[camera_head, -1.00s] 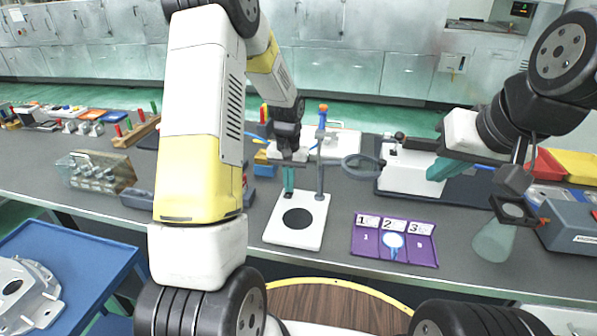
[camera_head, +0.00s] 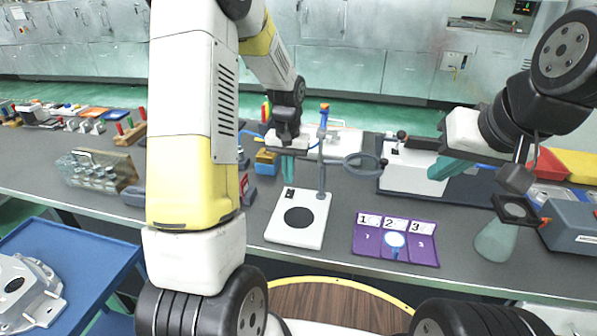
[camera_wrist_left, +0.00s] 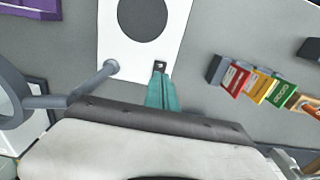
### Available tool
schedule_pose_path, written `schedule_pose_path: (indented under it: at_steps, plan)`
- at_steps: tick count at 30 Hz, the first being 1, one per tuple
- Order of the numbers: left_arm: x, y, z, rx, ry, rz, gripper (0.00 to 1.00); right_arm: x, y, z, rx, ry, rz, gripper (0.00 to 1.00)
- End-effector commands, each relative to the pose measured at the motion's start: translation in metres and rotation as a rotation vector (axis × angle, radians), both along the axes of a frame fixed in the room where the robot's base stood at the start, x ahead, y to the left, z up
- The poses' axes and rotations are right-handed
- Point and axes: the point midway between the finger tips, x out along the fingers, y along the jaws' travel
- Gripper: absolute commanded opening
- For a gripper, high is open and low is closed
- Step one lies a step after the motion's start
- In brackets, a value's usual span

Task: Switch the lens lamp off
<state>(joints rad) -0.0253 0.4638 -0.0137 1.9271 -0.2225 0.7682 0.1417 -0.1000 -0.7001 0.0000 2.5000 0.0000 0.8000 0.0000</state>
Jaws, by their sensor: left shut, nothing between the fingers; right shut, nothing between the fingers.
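The lens lamp has a white base plate (camera_head: 312,237) with a black disc, a grey post (camera_head: 321,165) and a ring lens (camera_head: 361,164) out to the right. A small dark switch (camera_head: 290,193) sits at the base's back left corner; it also shows in the left wrist view (camera_wrist_left: 160,66). I cannot tell its position or whether the lamp is lit. My right gripper (camera_head: 432,171) is shut and empty, right of the ring lens.
A purple board (camera_head: 395,252) numbered 1, 2, 3 lies right of the base, with a pale disc in its middle section. A white box (camera_head: 408,181) stands behind my right gripper. A clear block (camera_head: 95,172) stands at the left. The table before the base is clear.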

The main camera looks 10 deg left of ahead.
Motion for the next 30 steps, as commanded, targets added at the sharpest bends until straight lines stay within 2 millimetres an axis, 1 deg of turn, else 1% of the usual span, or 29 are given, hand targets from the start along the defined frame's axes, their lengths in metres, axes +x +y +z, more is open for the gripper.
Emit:
schedule_pose_path:
  at_steps: [1,6,9,12,15,18,26,28,30]
  plan:
    - [0.002,0.000,0.015,0.000,-0.008,0.000,0.00,0.000,0.000,0.000,0.000,0.000,0.000,0.00]
    - [0.002,-0.001,0.053,-0.001,-0.008,-0.001,0.00,0.000,0.000,0.000,0.000,0.000,0.000,0.00]
    - [0.002,-0.001,0.072,-0.001,-0.007,-0.002,0.00,0.000,0.000,0.000,0.000,0.000,0.000,0.00]
    - [0.002,-0.001,0.084,0.000,-0.006,-0.002,0.00,0.000,0.000,0.000,0.000,0.000,0.000,0.00]
    - [0.001,0.000,0.092,0.000,-0.005,-0.001,0.00,0.000,0.000,0.000,0.000,0.000,0.000,0.00]
    - [0.001,0.000,0.095,0.000,-0.004,-0.001,0.00,0.000,0.000,0.000,0.000,0.000,0.000,0.00]
    - [0.001,0.000,0.095,0.000,-0.004,-0.001,0.00,0.000,0.000,0.000,0.000,0.000,0.000,0.00]
    - [0.003,0.000,0.095,0.000,-0.004,-0.001,0.00,0.000,0.000,0.000,0.000,0.000,0.000,0.00]
    - [0.010,0.000,0.095,0.000,-0.004,0.000,0.00,0.000,0.000,0.000,0.000,0.000,0.000,0.00]
